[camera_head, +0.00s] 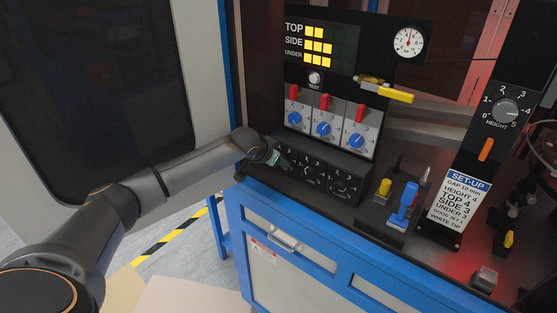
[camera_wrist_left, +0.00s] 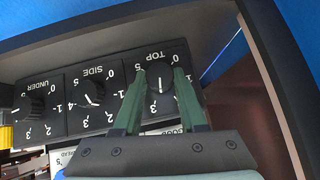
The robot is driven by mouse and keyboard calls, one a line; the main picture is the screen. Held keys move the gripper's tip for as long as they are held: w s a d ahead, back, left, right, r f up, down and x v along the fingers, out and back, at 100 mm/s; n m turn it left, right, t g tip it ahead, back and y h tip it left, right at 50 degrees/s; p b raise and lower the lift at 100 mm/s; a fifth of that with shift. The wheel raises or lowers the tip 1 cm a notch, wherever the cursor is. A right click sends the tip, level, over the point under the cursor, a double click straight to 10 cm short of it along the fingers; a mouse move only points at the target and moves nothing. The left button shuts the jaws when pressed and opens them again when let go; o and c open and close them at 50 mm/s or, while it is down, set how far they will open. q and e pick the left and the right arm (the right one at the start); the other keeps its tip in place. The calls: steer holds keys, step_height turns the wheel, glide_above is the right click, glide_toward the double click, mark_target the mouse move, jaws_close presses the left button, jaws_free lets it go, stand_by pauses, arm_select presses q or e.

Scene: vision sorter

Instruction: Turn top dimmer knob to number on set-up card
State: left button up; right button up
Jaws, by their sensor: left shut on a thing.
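The TOP dimmer knob (camera_wrist_left: 160,77) is black with a white pointer line and sits on a black panel of dials. In the left wrist view, which shows the panel upside down, the green fingers of my left gripper (camera_wrist_left: 160,82) are shut on it from both sides. The pointer lies about between 2 and 3; the fingers hide some digits. In the head view my left gripper (camera_head: 277,157) is at the left end of the dimmer panel (camera_head: 340,187). The set-up card (camera_head: 454,208) reads TOP 4, SIDE 3, UNDER 3. My right gripper is not in view.
The SIDE knob (camera_wrist_left: 93,92) and UNDER knob (camera_wrist_left: 34,104) stand beside it. The lamp display (camera_head: 315,45) shows two lit squares for TOP and three each for SIDE and UNDER. Blue knobs (camera_head: 323,128) and red levers are above. A blue cabinet (camera_head: 290,225) is below.

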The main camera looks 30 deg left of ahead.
arm_select(q)
jaws_close()
stand_by(0.3)
steer(key=m+y, duration=0.1)
steer(key=y, duration=0.1)
steer(key=m+y, duration=0.1)
steer(key=shift+d+f+t+y, duration=0.2)
steer(key=shift+d+t+y, duration=0.1)
steer(key=shift+d+y, duration=0.1)
steer(key=shift+s+f+m+t+y+b, duration=0.1)
steer(key=shift+m+t+y+b, duration=0.1)
steer(key=shift+m+y, duration=0.25)
steer(key=shift+f+m+t+y+b, duration=0.15)
steer(key=shift+m+y, duration=0.1)
steer(key=shift+y, duration=0.3)
steer(key=shift+d+f+m+t+y+b, duration=0.1)
steer(key=shift+m+t+y+b, duration=0.15)
steer(key=shift+m+y+b, duration=0.3)
steer(key=shift+d+f+m+t+y+b, duration=0.1)
steer(key=shift+m+t+y+b, duration=0.1)
steer(key=shift+m+y+b, duration=0.35)
steer(key=shift+m+t+y+b, duration=0.3)
steer(key=shift+y+b, duration=0.4)
steer(key=shift+b, duration=0.05)
steer(key=shift+m+t+y+b, duration=0.3)
steer(key=shift+m+t+b, duration=0.1)
steer(key=shift+b, duration=0.1)
